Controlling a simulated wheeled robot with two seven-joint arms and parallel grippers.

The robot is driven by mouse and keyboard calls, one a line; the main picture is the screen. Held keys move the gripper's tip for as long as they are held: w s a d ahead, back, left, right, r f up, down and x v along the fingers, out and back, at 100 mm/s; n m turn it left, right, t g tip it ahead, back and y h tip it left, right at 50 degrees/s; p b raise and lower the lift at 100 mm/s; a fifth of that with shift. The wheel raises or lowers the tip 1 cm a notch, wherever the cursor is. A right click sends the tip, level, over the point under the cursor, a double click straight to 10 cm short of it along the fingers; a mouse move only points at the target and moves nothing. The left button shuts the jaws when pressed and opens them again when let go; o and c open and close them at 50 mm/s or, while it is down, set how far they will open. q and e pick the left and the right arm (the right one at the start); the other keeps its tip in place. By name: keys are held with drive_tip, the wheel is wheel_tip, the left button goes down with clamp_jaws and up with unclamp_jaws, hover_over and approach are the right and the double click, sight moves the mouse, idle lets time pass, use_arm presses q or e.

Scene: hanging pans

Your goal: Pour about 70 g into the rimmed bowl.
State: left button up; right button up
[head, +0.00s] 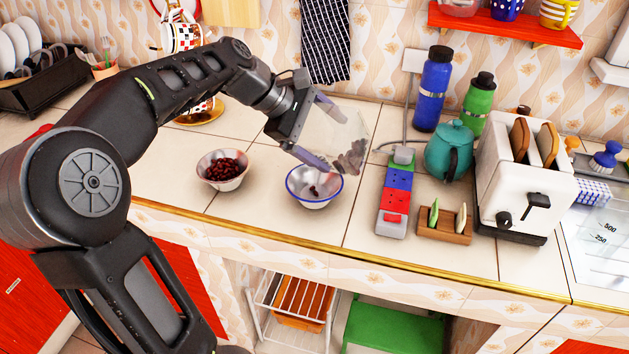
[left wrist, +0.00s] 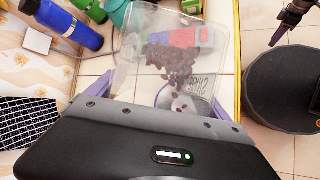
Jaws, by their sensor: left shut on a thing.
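My left gripper (head: 318,130) is shut on a clear container (head: 345,128) and holds it tilted above the counter. Dark brown pieces (head: 352,158) are gathered toward its lower right end in the head view. The white bowl with a blue rim (head: 314,203) stands below, slightly left of that end, with a few dark pieces in it. In the left wrist view the container (left wrist: 215,50) shows between my fingers, pieces spread inside, the bowl (left wrist: 172,100) partly seen through it. A dark arm end, apparently my right gripper (left wrist: 282,32), shows at the top right; its jaws are unclear.
A bowl of dark red beans (head: 222,169) stands left of the rimmed bowl. To the right are a power strip (head: 395,200), a small wooden rack (head: 445,222), a teal teapot (head: 449,150), bottles and a toaster (head: 520,180). The counter's front edge is close below the bowls.

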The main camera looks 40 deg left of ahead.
use_arm(q)
drive_tip(key=shift+s+a+n+t+h+b, duration=0.1)
drive_tip(key=shift+a+n+t+h+b, duration=0.2)
drive_tip(key=shift+a+h+b, duration=0.6)
idle(1.1)
drive_tip(key=shift+d+r, duration=0.1)
drive_tip(key=shift+d, duration=0.15)
drive_tip(key=shift+d+r+y+p, duration=0.15)
drive_tip(key=shift+d+y+p, duration=0.1)
drive_tip(key=shift+y+p, duration=0.05)
drive_tip(key=shift+d+f+y, duration=0.2)
drive_tip(key=shift+y, duration=0.1)
drive_tip(key=shift+a+h+b, duration=0.85)
drive_tip(key=shift+h+b, duration=0.05)
drive_tip(key=shift+h, duration=0.1)
idle(2.1)
